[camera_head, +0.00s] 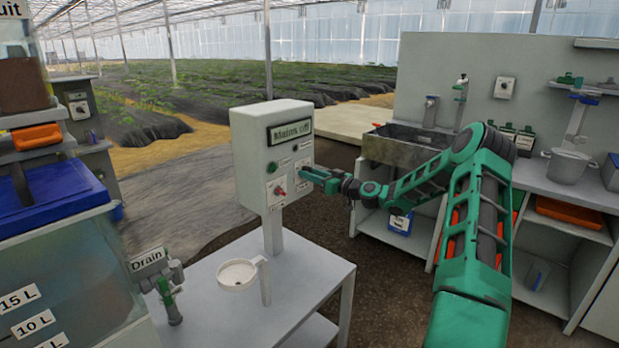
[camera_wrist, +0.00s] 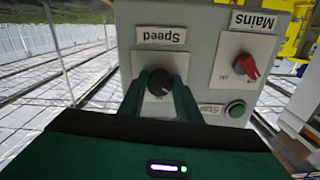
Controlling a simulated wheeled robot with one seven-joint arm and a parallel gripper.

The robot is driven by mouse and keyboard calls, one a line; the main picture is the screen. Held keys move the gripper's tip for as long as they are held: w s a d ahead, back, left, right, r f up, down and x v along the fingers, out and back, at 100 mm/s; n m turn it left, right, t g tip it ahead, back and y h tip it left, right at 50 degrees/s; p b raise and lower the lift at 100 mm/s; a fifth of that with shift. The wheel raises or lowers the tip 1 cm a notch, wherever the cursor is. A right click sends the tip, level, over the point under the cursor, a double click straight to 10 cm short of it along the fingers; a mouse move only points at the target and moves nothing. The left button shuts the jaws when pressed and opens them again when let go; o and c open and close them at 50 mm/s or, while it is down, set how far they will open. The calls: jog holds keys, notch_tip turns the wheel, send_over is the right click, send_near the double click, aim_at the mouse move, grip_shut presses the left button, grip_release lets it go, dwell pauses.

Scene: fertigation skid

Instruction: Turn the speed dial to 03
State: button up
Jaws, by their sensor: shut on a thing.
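The grey control box (camera_head: 246,158) stands on a post above a table, and its display (camera_head: 291,131) reads "Mains off". In the wrist view, which is upside down, the black speed dial (camera_wrist: 160,82) sits on the box face beside the "Speed" label (camera_wrist: 162,38). My gripper (camera_wrist: 160,98) has one finger on each side of the dial and is shut on it. In the head view my gripper (camera_head: 306,173) reaches the box face from the right and hides the dial. The dial's setting is too small to read.
A red mains switch (camera_wrist: 247,66) and a green button (camera_wrist: 236,109) sit close to the dial on the same face. A sink bench (camera_head: 400,148) stands at right.

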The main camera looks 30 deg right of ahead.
jog(key=m, duration=2.2)
jog(key=shift+d+m, duration=0.15)
jog(key=shift+m, duration=0.15)
dwell(0.4)
jog(key=o, duration=1.1)
jog(key=shift+c, duration=0.2)
jog(key=shift+r, duration=0.1)
jog(key=v, duration=1)
jog(key=shift+s, duration=0.3)
